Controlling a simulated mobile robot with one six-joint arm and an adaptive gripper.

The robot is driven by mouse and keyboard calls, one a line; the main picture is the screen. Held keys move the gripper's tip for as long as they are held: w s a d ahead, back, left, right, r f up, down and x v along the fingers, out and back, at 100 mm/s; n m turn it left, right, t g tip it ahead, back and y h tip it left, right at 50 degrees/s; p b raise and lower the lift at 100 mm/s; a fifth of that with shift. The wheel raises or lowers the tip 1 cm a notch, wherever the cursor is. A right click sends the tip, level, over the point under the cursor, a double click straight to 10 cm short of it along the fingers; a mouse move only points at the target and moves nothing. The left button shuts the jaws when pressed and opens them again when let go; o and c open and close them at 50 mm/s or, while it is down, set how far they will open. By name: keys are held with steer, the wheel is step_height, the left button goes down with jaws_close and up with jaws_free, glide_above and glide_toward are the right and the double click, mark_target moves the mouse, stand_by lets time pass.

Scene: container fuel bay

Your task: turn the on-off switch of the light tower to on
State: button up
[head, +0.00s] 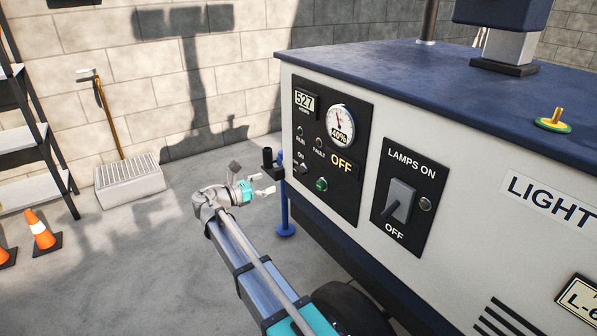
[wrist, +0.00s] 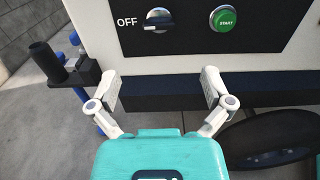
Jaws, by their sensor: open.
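The light tower (head: 470,150) is a white cabinet with a dark blue top. Its black control panel (head: 330,190) carries a small on-off switch (head: 301,168) below the word ON. In the wrist view the switch (wrist: 158,20) is a dark knob just right of the word OFF, its bar lying roughly level. The green start button (wrist: 223,18) is to its right. My gripper (head: 269,182) is just left of the panel in the head view, apart from it. In the wrist view my gripper (wrist: 161,88) is open and empty, its fingers below the switch.
A larger lamps switch (head: 399,200) is on a separate plate to the right. A black fitting on a blue post (head: 284,210) stands by the cabinet corner, close to my gripper. A wheel (wrist: 270,140) is below the cabinet. Orange cones (head: 40,232) and a shelf are far left.

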mark_target(298, 171)
steer(key=x, duration=1.1)
steer(key=shift+w+d, duration=0.25)
steer(key=c, duration=1)
steer(key=shift+a, duration=0.15)
steer(key=shift+c, duration=0.4)
